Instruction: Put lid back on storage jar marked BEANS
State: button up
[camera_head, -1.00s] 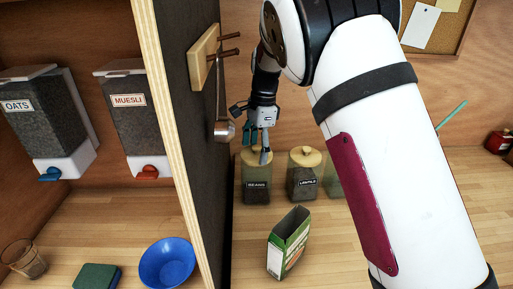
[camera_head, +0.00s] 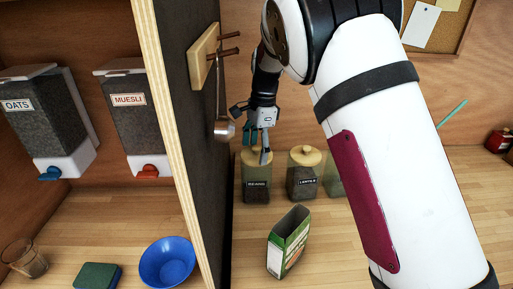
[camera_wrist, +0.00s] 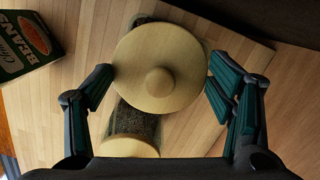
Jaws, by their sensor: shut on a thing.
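The jar marked BEANS (camera_head: 257,190) stands upright on the counter against the divider panel. In the head view my gripper (camera_head: 257,157) points down at the top of the BEANS jar, with the pale lid (camera_head: 250,160) at the jar's mouth. Corners of a jar show under the lid in the wrist view. I cannot tell whether the lid is fully seated.
The lidded LENTILS jar (camera_head: 302,182) stands close on the right, with another jar partly hidden behind my arm. A green carton (camera_head: 288,243) stands in front. The divider panel (camera_head: 205,150) with a hanging ladle (camera_head: 224,130) is close on the left.

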jog(key=o, duration=1.2)
jog(key=shift+r+p, duration=0.3)
jog(key=shift+r, duration=3.2)
grip_shut()
jog(key=shift+f, duration=0.1)
